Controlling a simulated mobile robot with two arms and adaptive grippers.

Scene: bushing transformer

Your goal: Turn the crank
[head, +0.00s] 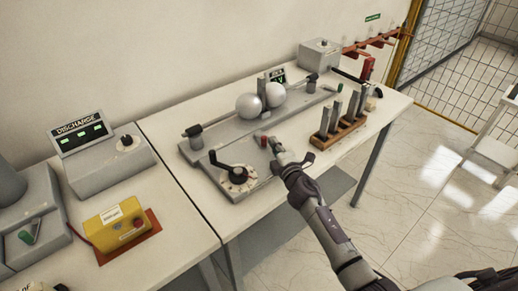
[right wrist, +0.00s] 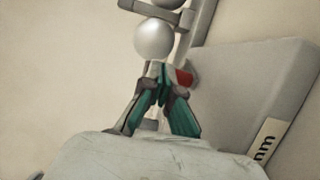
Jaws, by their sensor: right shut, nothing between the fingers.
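The crank (head: 228,167) has a black arm with a knob at its left end, on a round dial plate at the front of the grey sphere-gap base (head: 195,150). My right gripper (head: 273,144) is shut and empty, to the right of the crank and apart from it. Its tips are near a small red part (head: 263,141) on the base, and I cannot tell if they touch it. The right wrist view shows the closed fingers (right wrist: 162,80) beside that red part (right wrist: 185,77), with a white sphere (right wrist: 153,40) beyond. The crank does not show there. My left gripper is out of view.
Two white spheres (head: 249,106) stand on the base behind the crank. A wooden rack (head: 337,133) with grey bars is to the right. A yellow box (head: 117,226) and the DISCHARGE unit (head: 105,160) are on the left. Bare tabletop (head: 205,210) lies in front of the crank.

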